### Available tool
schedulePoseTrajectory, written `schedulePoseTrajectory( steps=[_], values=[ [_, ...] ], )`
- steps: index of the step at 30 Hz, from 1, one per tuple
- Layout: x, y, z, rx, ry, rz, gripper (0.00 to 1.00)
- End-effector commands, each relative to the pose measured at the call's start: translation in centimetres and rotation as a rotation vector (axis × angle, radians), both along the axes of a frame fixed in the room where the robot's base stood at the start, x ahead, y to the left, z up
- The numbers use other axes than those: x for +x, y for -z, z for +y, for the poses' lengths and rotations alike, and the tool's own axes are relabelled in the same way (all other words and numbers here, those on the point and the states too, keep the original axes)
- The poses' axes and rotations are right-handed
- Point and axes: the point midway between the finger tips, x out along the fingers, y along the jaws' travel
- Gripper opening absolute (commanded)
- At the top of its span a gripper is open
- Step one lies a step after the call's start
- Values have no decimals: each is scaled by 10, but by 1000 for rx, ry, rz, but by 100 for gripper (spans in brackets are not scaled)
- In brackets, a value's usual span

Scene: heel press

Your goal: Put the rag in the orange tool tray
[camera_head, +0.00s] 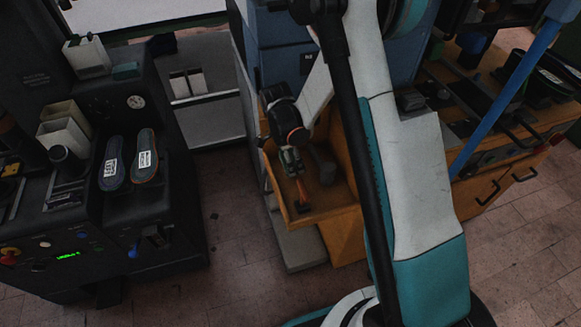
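The orange tool tray (334,214) is an open, orange-walled drawer or tray near the middle of the view, under my arm. My gripper (294,172) points down over its left part; the fingers are small and dark, so whether they are open or shut is unclear. A thin orange-red piece (301,190) shows just below the fingertips; I cannot tell whether it is held. A grey object (323,165) lies in the tray to the right of the gripper. I cannot make out a rag for certain. My arm hides the tray's right side.
A dark press machine (150,235) with two shoe soles (130,160) and white bins (66,123) stands at the left. A wooden workbench (487,184) with drawers and tools is at the right. The tiled floor (240,235) between is mostly clear.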

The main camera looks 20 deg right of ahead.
Motion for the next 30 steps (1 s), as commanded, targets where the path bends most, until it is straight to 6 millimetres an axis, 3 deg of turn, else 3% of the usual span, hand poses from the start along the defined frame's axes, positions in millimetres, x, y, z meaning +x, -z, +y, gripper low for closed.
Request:
schedulePoseTrajectory(
  steps=[9,21,22,23,24,30],
  values=[
    [0,41,0,0,0,0,60],
    [0,45,0,0,0,0,60],
    [0,44,0,0,0,0,90],
    [0,43,0,0,0,0,96],
    [0,43,0,0,0,0,100],
    [0,43,0,0,0,0,100]
  ],
)
